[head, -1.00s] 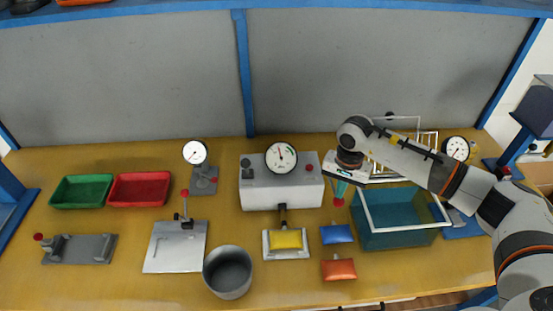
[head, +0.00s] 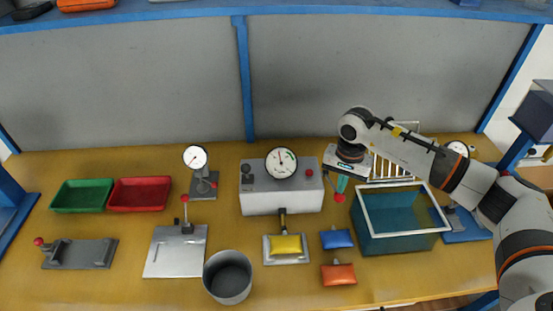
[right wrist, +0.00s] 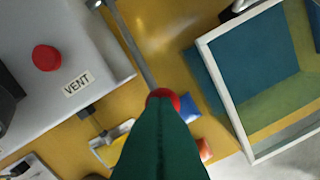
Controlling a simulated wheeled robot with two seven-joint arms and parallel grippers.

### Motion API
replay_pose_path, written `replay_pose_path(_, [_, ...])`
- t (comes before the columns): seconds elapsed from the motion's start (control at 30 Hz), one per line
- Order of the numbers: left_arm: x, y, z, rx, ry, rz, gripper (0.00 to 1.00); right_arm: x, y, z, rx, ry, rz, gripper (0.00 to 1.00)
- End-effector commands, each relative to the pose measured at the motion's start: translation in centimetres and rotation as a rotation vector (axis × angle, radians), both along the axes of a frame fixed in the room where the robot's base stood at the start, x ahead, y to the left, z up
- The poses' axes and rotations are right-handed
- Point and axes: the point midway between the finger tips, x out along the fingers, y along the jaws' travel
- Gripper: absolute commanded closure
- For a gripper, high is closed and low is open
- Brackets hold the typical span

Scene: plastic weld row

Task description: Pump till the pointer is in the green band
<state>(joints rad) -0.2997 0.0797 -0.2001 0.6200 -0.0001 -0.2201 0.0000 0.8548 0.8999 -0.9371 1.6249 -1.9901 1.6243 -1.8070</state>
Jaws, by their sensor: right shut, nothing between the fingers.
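The pump is a white box (head: 255,203) with a round white gauge (head: 281,162) on top. The gauge's pointer stands near upright; a green band shows on the dial's right side, and the pointer appears left of it. A lever with a red knob (head: 339,197) is at the box's right side; its rod and knob also show in the right wrist view (right wrist: 162,97). My right gripper (head: 342,184) is shut and empty, its green fingertips close at the knob and partly covering it in the wrist view. Contact cannot be told. My left gripper is out of view.
A red vent button (right wrist: 47,58) sits on the box. A teal bin (head: 402,242) with a white rim stands right of the lever. Yellow (head: 286,244), blue (head: 336,238) and orange (head: 338,273) pads lie in front. A grey cup (head: 228,277) stands front left.

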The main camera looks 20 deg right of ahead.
Motion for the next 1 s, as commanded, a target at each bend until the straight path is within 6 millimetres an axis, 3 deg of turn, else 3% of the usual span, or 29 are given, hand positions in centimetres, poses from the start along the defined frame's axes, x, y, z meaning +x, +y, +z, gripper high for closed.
replay_pose_path(0.5, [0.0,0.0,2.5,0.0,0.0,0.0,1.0,1.5,-0.3,6.1,0.0,0.0,0.001,1.0])
replay_pose_path(1.0, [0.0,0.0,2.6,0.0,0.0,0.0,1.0,1.7,-0.4,6.6,0.0,0.001,0.001,1.0])
